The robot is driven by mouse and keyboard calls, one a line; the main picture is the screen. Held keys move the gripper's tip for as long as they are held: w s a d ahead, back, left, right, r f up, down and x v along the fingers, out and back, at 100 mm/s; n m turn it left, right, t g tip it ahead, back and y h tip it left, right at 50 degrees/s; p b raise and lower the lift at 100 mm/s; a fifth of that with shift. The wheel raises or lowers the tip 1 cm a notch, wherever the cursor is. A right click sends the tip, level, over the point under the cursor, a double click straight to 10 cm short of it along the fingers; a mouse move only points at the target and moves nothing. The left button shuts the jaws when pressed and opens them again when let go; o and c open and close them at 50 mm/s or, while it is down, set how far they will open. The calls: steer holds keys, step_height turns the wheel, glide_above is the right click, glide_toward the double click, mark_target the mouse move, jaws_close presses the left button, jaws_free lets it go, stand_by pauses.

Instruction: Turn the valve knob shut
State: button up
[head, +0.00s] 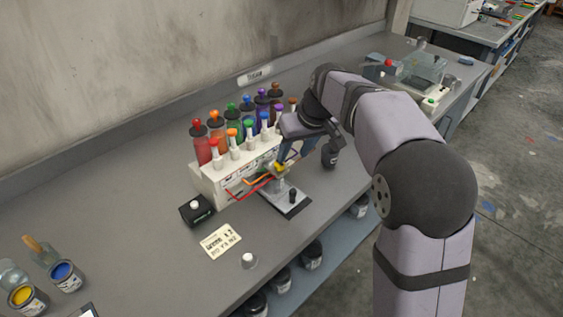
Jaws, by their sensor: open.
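A white dispenser (207,183) stands on the grey bench, with several coloured bottles behind it and white valves with coloured tops along it. Red and orange tubes run from its front to a small stand with a pale base plate (297,206). A small yellow part (280,168) sits above this stand; it may be the valve knob, but I cannot tell for sure. My gripper (281,161) reaches down from the right, open, with its fingertips close to the yellow part. Whether they touch it or straddle it is too small to tell.
A black box with a white button (196,210) and a handwritten card (221,241) lie left of the stand. A small white-topped item (249,260) is near the front edge. Paint cans (65,275) stand far left. The bench's left middle is clear.

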mark_target(280, 165)
steer(key=r+n, duration=0.1)
steer(key=a+r+n, duration=0.1)
steer(key=n, duration=0.1)
steer(key=r+n, duration=0.1)
steer(key=shift+s+a+y, duration=0.2)
steer(key=shift+s+y, duration=0.1)
steer(key=shift+s, duration=0.1)
steer(key=shift+f, duration=0.1)
steer(key=shift+p+x, duration=0.65)
steer(key=shift+x, duration=2.95)
steer(key=shift+s, duration=0.15)
steer(key=shift+c, duration=0.7)
jaws_close()
